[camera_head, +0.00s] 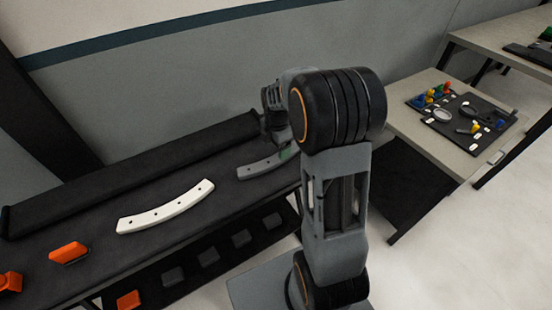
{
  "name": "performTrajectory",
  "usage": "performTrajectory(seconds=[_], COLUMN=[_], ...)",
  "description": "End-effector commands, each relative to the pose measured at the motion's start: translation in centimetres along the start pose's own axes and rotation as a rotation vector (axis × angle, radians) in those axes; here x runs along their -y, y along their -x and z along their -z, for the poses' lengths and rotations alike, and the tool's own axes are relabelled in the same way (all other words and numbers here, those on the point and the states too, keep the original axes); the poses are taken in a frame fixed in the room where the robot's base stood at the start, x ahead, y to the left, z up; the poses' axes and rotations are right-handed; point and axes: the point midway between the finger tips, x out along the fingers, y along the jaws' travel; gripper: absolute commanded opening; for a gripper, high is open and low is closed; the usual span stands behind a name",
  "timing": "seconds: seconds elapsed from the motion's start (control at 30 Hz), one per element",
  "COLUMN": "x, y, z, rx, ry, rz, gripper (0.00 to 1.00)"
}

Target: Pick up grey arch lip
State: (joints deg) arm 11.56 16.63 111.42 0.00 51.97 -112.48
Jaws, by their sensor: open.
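The grey arch lip (258,168) is a curved grey strip lying on the dark bench top (90,220), at the middle of the head view. Its right end runs behind my arm and is hidden. My gripper (284,153) is at the right part of the strip, mostly covered by my own wrist and arm links. The fingers are open, but I cannot tell whether they touch the strip or stand around it.
A white curved strip with small holes (166,208) lies left of the grey one. Orange blocks (69,252) sit further left. A long dark roll (130,175) runs along the back. A side table (410,135) with a tool tray (465,122) stands at right.

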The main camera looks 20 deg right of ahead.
Motion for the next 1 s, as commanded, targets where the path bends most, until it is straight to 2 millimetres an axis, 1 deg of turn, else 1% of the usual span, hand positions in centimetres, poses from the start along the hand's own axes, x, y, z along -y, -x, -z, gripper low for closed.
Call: performTrajectory(seconds=[0.17,0.4,0.5,0.63,0.83,0.87,1.0], x=[0.1,0.2,0.2,0.2,0.2,0.2,0.2], y=[-0.9,-4.1,-5.1,-5.5,-5.6,-5.6,-5.5], z=[0.0,-0.2,-0.2,-0.2,-0.1,-0.1,-0.1], rx=[-0.001,-0.001,-0.001,0.0,0.0,0.0,0.0], ry=[-0.001,-0.001,-0.001,-0.001,-0.001,-0.001,-0.001], rz=[0.002,0.003,0.002,0.0,-0.001,-0.001,-0.001], gripper=[0.78,0.78,0.78,0.78,0.78,0.77,0.63])
